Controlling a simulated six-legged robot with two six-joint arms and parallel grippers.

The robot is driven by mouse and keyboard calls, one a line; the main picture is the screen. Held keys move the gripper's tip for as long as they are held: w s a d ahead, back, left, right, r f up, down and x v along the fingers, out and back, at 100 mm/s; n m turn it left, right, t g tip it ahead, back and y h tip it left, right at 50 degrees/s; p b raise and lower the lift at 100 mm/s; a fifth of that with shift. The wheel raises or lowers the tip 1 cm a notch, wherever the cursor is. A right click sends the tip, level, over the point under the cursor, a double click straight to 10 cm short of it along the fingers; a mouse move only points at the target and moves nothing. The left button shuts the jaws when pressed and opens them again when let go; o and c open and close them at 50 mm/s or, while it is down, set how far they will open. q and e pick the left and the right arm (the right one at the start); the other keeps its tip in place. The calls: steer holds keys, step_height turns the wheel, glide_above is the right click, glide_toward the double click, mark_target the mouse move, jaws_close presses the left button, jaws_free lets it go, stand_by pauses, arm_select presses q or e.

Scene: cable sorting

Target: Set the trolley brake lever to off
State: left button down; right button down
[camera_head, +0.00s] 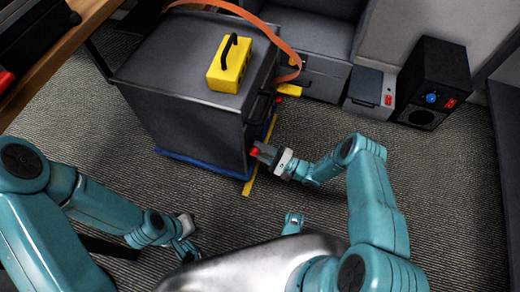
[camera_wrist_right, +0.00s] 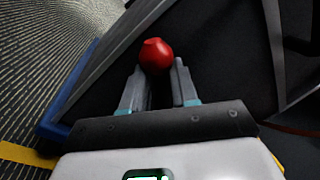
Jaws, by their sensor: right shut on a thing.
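The trolley (camera_head: 185,118) is a dark grey box on a blue base, left of centre in the head view. The brake lever's red knob (camera_head: 254,152) sits at its lower right side. My right gripper (camera_head: 262,152) is at that knob. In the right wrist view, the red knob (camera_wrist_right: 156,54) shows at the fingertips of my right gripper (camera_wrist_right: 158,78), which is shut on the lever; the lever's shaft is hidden. I cannot read any on or off marking. My left gripper (camera_head: 186,242) is low over the floor, away from the trolley, and its jaws are unclear.
A yellow box with a black handle (camera_head: 230,64) stands on the trolley top. An orange cable (camera_head: 268,30) arcs over the trolley's back. A black speaker-like box (camera_head: 434,78) and a grey case (camera_head: 370,92) stand at the back right. Carpet on the right (camera_head: 450,180) is clear.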

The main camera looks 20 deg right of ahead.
steer(key=shift+s+a, duration=0.25)
steer(key=shift+a, duration=0.05)
steer(key=c, duration=0.8)
jaws_free()
steer(key=shift+c, duration=0.2)
steer(key=shift+w+d, duration=0.1)
steer(key=shift+d, duration=0.05)
steer(key=shift+d, duration=0.1)
steer(key=p+v, duration=0.1)
steer(key=v, duration=1.5)
